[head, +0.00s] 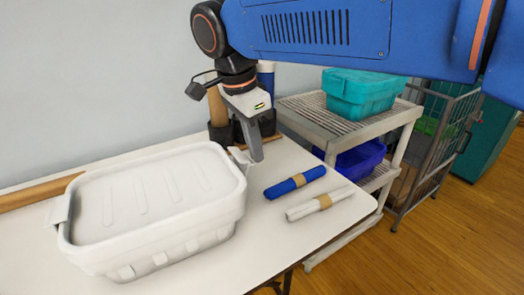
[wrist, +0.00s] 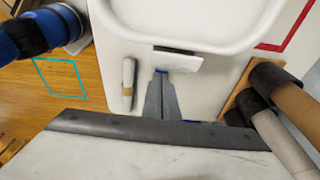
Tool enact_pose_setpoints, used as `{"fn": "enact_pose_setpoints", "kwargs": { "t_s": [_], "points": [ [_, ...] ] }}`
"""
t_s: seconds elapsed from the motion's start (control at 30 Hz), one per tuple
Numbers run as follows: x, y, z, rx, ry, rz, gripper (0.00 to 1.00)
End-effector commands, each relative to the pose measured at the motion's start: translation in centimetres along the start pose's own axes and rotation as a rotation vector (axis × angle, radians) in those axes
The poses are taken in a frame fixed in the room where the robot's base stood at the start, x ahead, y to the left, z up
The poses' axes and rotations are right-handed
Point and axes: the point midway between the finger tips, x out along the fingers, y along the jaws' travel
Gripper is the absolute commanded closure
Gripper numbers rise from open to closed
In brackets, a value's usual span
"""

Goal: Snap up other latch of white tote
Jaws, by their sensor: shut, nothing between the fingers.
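The white tote (head: 150,250) stands on the table with its ribbed white lid on. It also shows at the top of the wrist view (wrist: 200,30). One latch (head: 60,208) is a flap at its left end. The other latch (head: 240,158) is at the right end and appears to stick outward; it shows as a pale flap in the wrist view (wrist: 180,62). My gripper (head: 257,158) is shut and empty, its tips (wrist: 160,73) close beside this right-end latch. I cannot tell whether they touch.
A blue roll (head: 294,182) and a white roll (head: 319,203) lie right of the tote. A dark holder with upright rolls (head: 225,133) stands behind my gripper. A cart (head: 300,108) beyond the table carries a teal bin (head: 360,95) and a blue bin (head: 358,160).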

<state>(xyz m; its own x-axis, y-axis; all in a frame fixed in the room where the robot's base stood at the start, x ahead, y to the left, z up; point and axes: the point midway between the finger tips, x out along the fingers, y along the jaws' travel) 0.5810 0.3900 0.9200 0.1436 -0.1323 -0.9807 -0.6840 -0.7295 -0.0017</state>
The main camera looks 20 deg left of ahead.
Motion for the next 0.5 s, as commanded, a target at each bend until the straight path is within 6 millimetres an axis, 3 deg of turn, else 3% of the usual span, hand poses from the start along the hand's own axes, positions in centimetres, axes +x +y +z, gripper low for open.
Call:
{"fn": "enact_pose_setpoints", "kwargs": {
  "t_s": [0.5],
  "points": [
    [-0.66, -0.05, -0.15, 0.000, -0.002, 0.000, 1.00]
  ]
}}
